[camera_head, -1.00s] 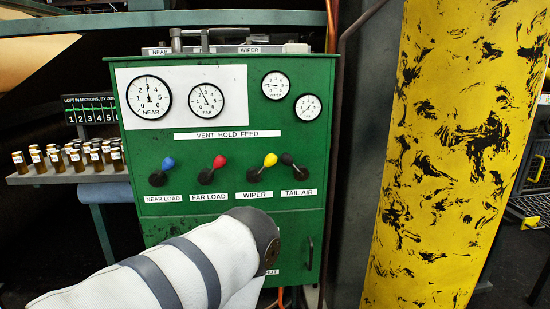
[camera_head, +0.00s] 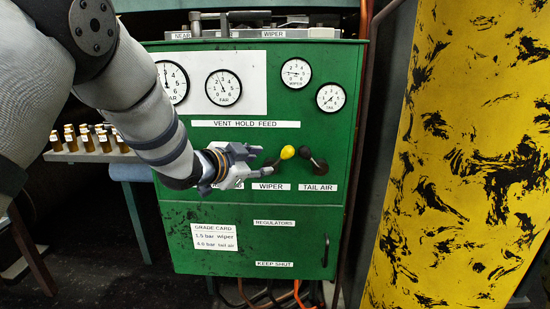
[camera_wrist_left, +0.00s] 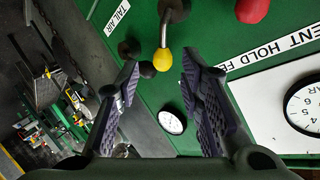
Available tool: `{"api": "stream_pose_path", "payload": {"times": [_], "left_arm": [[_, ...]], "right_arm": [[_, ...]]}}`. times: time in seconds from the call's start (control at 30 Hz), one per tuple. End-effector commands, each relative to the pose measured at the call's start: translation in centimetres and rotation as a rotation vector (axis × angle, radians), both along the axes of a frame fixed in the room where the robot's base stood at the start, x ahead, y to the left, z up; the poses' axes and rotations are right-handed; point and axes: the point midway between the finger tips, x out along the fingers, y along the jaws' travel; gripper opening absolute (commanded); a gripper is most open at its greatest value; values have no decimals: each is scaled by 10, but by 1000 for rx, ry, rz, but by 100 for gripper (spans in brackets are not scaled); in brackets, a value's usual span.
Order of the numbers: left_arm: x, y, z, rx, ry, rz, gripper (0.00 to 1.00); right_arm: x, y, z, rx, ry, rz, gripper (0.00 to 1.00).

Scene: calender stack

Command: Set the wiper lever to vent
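The wiper lever has a yellow knob (camera_head: 287,152), which leans up and right above the WIPER label (camera_head: 268,186). The VENT HOLD FEED strip (camera_head: 245,124) runs above the levers on the green cabinet. My left gripper (camera_head: 258,164) is open just left of the yellow knob and hides part of the lever's base. In the left wrist view the yellow knob (camera_wrist_left: 163,60) shows between the two spread fingertips (camera_wrist_left: 160,72); contact is not visible. My right gripper is in neither view.
The black-knobbed TAIL AIR lever (camera_head: 306,153) stands close to the right of the yellow knob. A red knob (camera_wrist_left: 252,10) shows in the wrist view; my left arm hides it in the head view. Gauges (camera_head: 296,72) sit above. A yellow column (camera_head: 460,150) stands right.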

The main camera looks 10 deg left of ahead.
Motion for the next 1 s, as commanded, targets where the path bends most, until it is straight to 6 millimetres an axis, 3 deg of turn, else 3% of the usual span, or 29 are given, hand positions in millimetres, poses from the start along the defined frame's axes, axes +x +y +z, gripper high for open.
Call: {"api": "stream_pose_path", "payload": {"times": [0.13,0.4,0.6,0.97,1.0], "left_arm": [[14,-4,4,12,-18,-11,34],[72,-22,-21,9,-14,-8,34],[105,-32,-41,7,-3,-8,34],[112,-34,-33,8,-13,-6,34],[112,-34,-33,8,-13,-6,25]], "right_arm": [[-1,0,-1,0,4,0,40],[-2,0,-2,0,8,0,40],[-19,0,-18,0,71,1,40],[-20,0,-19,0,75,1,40],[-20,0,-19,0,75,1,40]]}}
